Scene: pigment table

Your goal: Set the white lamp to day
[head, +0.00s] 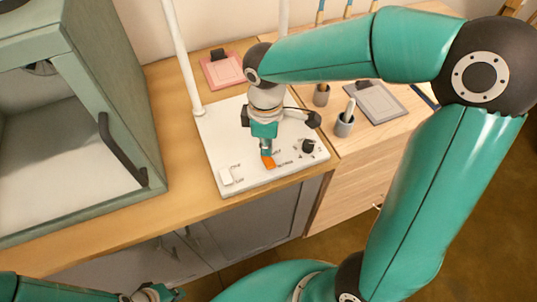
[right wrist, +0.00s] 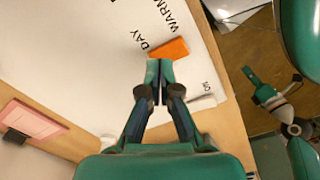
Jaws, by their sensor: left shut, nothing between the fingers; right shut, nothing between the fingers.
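The white lamp's base (head: 215,135) lies flat on the wooden worktop, with two thin white posts rising from it. An orange switch piece (head: 269,163) sits near its front edge; in the right wrist view the orange piece (right wrist: 169,48) lies beside the printed words DAY and WARM. Which setting it marks I cannot tell. My right gripper (head: 266,151) is shut and empty, pointing down right by the orange piece; in the right wrist view its tips (right wrist: 158,66) appear just beside it, contact unclear. My left gripper (head: 152,293) is low at the bottom left, away from the lamp.
The base also carries a white rocker switch (head: 226,176) and a black knob (head: 308,147). A green cabinet (head: 115,115) stands left. Behind are a pink clipboard (head: 222,70), a grey clipboard (head: 378,103) and a grey cup (head: 344,124). The worktop's front edge is close.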

